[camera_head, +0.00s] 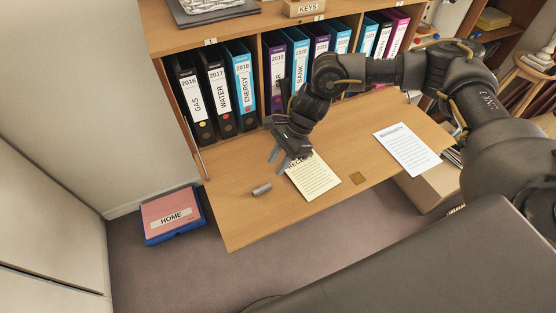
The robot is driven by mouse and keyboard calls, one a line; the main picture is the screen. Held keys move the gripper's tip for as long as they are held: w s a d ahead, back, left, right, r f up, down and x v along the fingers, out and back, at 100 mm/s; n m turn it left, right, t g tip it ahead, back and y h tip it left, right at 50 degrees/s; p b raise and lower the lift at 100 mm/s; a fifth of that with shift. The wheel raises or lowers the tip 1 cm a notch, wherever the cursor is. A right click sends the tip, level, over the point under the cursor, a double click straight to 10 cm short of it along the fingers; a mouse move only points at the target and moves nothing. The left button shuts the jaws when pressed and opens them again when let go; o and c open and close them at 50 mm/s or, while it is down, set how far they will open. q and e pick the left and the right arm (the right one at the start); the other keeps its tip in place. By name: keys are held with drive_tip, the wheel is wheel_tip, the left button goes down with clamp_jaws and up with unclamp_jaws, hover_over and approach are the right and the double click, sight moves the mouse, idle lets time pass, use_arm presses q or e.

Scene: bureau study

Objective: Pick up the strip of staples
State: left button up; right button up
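A small grey metallic strip, which looks like the strip of staples (261,189), lies on the bare wood of the open desk flap (235,215), near its left front part. My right gripper (279,162) comes in from the right and points down over the desk, a little behind and to the right of the strip. Its two fingers are apart with nothing seen between them. The gripper and the strip are apart. My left gripper is out of view.
A cream paper (315,178) lies partly under my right gripper in the picture. A white sheet (407,149) lies further right. Several binders (217,95) stand in the compartments behind. A red and blue HOME box file (172,215) is on the floor. The flap around the strip is clear.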

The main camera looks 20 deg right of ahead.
sight(262, 188)
drive_tip(key=shift+a+f, duration=0.15)
drive_tip(key=shift+b+x, duration=0.35)
drive_tip(key=shift+x, duration=0.55)
drive_tip(key=b+x, duration=0.3)
drive_tip(key=x, duration=0.2)
drive_tip(key=shift+f, duration=0.25)
drive_tip(key=shift+b+x, duration=0.8)
drive_tip(key=shift+b, duration=0.05)
drive_tip(key=shift+a+r, duration=0.1)
drive_tip(key=shift+a, duration=0.05)
drive_tip(key=shift+c, duration=0.3)
clamp_jaws()
drive_tip(key=shift+r, duration=0.15)
